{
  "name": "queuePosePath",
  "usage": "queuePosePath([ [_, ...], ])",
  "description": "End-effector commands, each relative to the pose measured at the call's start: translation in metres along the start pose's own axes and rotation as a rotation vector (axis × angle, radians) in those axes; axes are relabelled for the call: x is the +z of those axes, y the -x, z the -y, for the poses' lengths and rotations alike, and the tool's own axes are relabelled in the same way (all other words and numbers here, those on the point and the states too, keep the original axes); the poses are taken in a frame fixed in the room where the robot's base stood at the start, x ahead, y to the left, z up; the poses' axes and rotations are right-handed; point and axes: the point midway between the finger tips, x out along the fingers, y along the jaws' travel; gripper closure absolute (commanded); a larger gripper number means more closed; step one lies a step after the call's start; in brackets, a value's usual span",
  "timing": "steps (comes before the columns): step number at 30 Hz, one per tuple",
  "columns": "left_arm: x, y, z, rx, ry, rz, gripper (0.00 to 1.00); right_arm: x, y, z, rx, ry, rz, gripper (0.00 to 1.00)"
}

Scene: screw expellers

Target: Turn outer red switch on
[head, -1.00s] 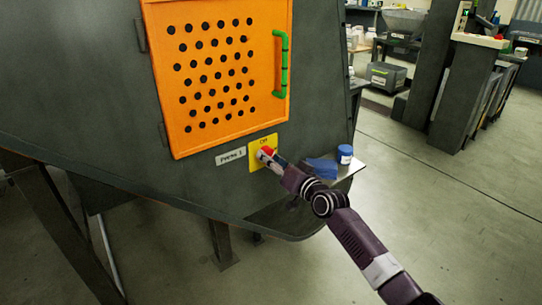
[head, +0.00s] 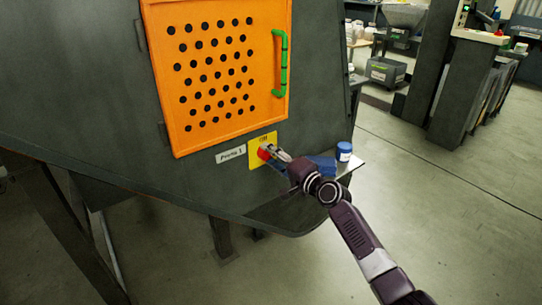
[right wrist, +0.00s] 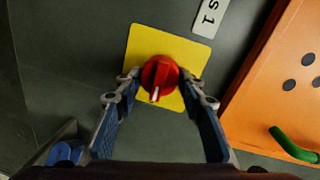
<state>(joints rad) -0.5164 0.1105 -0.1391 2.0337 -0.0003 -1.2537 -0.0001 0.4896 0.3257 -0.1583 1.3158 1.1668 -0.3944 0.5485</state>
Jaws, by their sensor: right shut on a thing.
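The red switch (head: 263,154) is a round knob on a yellow plate (head: 269,139) on the dark machine wall, below the orange perforated door. In the right wrist view the red switch (right wrist: 160,73) has a raised bar with a white mark at its lower end. My right gripper (head: 274,153) is at the switch, with its fingertips shut on the knob from both sides. A short word on the plate is too small to read surely. My left gripper is not in view.
A label reading "Press 1" (head: 230,154) is left of the plate. The orange door (head: 217,75) has a green handle (head: 281,63). Open floor lies at right.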

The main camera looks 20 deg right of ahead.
Motion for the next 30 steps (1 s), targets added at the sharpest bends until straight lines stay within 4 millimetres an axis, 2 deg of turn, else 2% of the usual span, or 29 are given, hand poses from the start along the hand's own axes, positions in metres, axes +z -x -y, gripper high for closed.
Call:
queuePosePath([
  [20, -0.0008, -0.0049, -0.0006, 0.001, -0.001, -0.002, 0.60, -0.0007, 0.0001, -0.0002, -0.001, -0.063, 0.004, 0.88],
  [21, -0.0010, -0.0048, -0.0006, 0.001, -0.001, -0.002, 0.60, -0.0007, 0.0001, -0.0002, -0.001, -0.062, 0.004, 0.60],
  [25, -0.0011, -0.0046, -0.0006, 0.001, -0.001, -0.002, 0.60, -0.0006, 0.0000, -0.0002, -0.001, -0.061, 0.004, 0.46],
  [30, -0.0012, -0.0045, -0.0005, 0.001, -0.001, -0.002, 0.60, -0.0005, 0.0000, -0.0001, -0.001, -0.060, 0.004, 0.45],
])
